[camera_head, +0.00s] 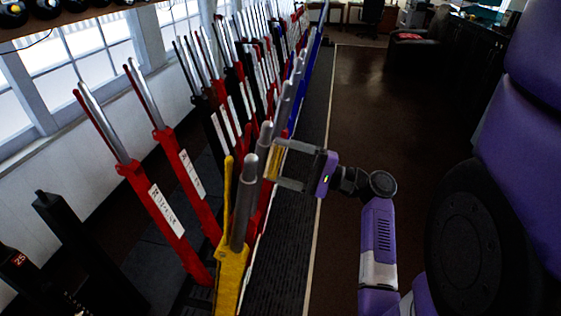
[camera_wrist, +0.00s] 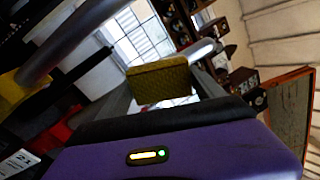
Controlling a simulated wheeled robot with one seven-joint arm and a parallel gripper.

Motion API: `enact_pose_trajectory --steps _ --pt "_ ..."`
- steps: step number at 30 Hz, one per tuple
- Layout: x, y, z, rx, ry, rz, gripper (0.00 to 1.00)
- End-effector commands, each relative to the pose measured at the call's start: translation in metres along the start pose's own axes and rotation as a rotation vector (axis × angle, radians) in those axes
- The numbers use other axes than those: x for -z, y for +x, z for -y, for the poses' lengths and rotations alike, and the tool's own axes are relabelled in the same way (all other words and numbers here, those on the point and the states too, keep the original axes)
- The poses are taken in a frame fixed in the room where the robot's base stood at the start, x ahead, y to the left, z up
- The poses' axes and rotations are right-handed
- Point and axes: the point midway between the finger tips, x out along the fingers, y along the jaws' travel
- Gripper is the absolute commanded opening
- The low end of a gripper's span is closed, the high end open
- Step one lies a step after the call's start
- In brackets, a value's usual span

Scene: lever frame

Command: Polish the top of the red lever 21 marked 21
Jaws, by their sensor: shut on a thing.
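My gripper (camera_head: 274,163) is shut on a yellow block (camera_wrist: 160,82), which looks like a sponge or folded cloth. The block shows as a small yellow patch between the fingers in the head view. A red lever (camera_head: 263,195) with a silver top stands just left of my gripper, partly hidden behind the yellow lever. I cannot read its number in the head view. In the wrist view a red part (camera_wrist: 58,132) and a white plate (camera_wrist: 20,162) show at lower left, the plate's marking only partly legible. I cannot tell whether the block touches a lever top.
A yellow lever (camera_head: 232,275) with a silver handle stands nearest, left of my gripper. More red levers (camera_head: 165,215) stand further left, with a long row of levers behind. Dark floor (camera_head: 370,110) lies free to the right of the row.

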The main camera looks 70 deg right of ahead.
Motion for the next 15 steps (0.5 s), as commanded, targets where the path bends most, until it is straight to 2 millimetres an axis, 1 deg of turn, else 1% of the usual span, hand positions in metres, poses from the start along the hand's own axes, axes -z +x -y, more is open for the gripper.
enact_pose_trajectory --steps 5,15 --pt "-0.003 0.001 0.008 0.001 -0.002 0.003 0.45" --pt "-0.012 0.0 0.034 0.001 -0.001 0.004 0.45"
